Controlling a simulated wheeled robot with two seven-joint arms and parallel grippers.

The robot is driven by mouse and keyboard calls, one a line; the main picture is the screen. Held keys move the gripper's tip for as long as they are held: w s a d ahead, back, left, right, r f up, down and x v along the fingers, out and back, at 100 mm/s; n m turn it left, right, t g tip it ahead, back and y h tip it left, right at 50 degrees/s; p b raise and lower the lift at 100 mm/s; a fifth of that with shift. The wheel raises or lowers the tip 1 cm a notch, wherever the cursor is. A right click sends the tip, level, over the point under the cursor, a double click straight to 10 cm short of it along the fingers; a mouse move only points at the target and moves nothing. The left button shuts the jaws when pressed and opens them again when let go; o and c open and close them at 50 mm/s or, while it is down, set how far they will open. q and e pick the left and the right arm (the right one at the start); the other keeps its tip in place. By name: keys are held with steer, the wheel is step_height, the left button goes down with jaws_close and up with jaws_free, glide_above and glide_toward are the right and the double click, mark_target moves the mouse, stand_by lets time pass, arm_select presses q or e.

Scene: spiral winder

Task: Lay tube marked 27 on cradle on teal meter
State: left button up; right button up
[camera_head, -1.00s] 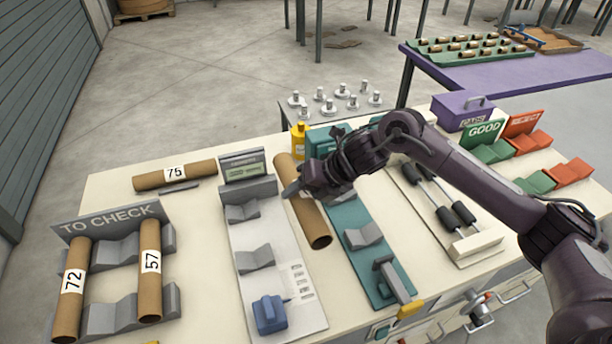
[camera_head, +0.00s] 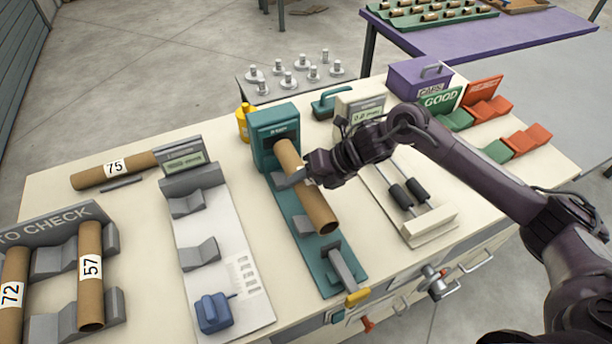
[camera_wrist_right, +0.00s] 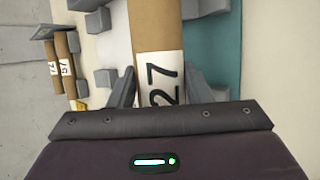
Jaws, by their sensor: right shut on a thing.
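My right gripper (camera_head: 302,177) is shut on a brown cardboard tube (camera_head: 317,205). In the right wrist view the tube (camera_wrist_right: 156,25) shows the mark 27 between the fingers (camera_wrist_right: 160,88). In the head view the tube is over the teal meter (camera_head: 318,265), lined up roughly along its length, and hides most of the cradle. I cannot tell whether the tube touches the cradle. The teal meter's display housing (camera_head: 272,130) stands at its far end, and a grey clamp-like part (camera_head: 342,270) at its near end. My left gripper is not in view.
A white-based meter (camera_head: 215,250) with grey cradles is to the left. Tubes 72 (camera_head: 14,290) and 57 (camera_head: 91,265) rest on the TO CHECK rack, and tube 75 (camera_head: 112,170) lies behind. A roller device (camera_head: 410,195) stands to the right, before the GOOD rack (camera_head: 440,100).

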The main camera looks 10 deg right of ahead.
steer(key=shift+w+f+b, duration=0.1)
steer(key=shift+f+b, duration=2.3)
steer(key=shift+f, duration=0.8)
steer(key=o, duration=1.1)
steer(key=shift+r, duration=0.1)
steer(key=shift+s+d+f, duration=0.15)
steer(key=shift+s+f, duration=0.05)
steer(key=b+v, duration=0.1)
steer(key=v, duration=0.6)
steer(key=shift+w+r, duration=0.1)
steer(key=shift+w, duration=0.05)
steer(key=shift+r, duration=0.5)
